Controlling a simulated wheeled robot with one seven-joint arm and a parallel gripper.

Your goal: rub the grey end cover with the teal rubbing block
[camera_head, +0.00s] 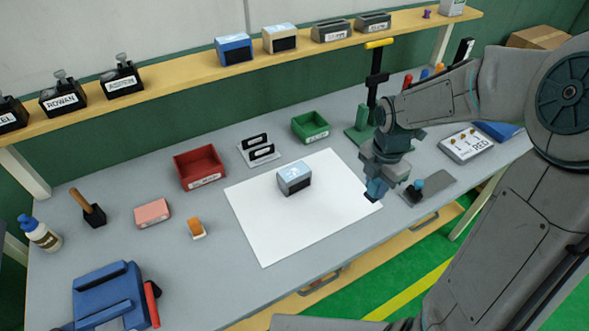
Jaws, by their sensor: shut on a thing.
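The grey end cover (293,183) sits on the white sheet in the middle of the bench. It is a small box with a dark front and a pale blue patterned top. My gripper (376,181) points down above the sheet's right edge, to the right of the end cover and apart from it. It is shut on the teal rubbing block (375,189), a small blue-teal piece whose lower end looks dark. The fingers hide part of the block. I cannot tell whether the block touches the bench.
A grey mat (440,183) with a blue-knobbed dark piece (416,189) lies right of my gripper. A green tray (311,127), red tray (199,168) and white rack (260,151) stand behind the white sheet (268,233). The sheet's front is clear. A shelf (180,88) holds several labelled boxes.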

